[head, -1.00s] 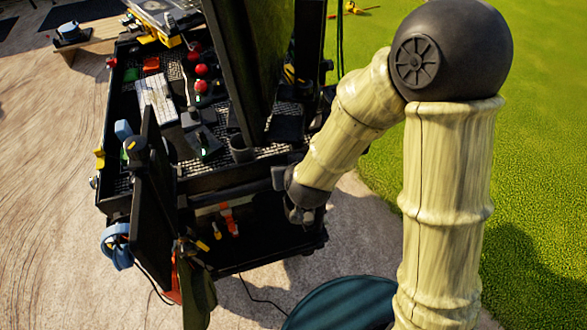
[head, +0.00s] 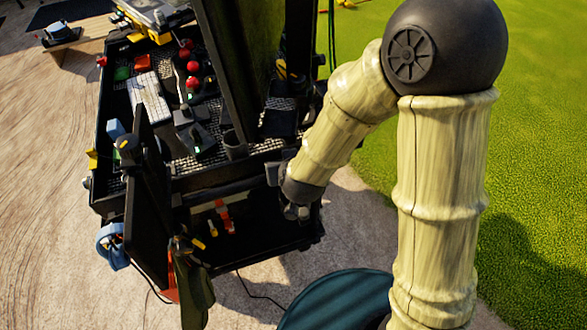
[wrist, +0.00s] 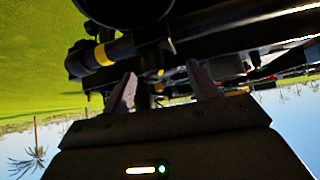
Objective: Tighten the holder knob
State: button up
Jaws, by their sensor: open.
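My gripper (head: 297,211) is at the right front of the black video cart (head: 215,178), below its upper shelf edge and partly hidden by my forearm. In the wrist view my gripper (wrist: 163,86) shows two pale fingers standing apart, with dark cart parts beyond them. A black cylindrical part with a yellow band (wrist: 104,54) lies to the left of the fingers. I cannot tell whether it is the holder knob. A black cup-like holder (head: 234,146) sits at the cart's front edge, left of my forearm. No knob is clearly visible between the fingers.
Red-topped sticks (head: 193,67) and a keyboard (head: 149,98) are on the shelf. Open grass (head: 535,170) is to the right.

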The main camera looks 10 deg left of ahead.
jog(key=b+v, duration=0.5)
jog(key=v, duration=1.2)
dwell(1.0)
jog(key=shift+w, duration=0.1)
dwell(0.4)
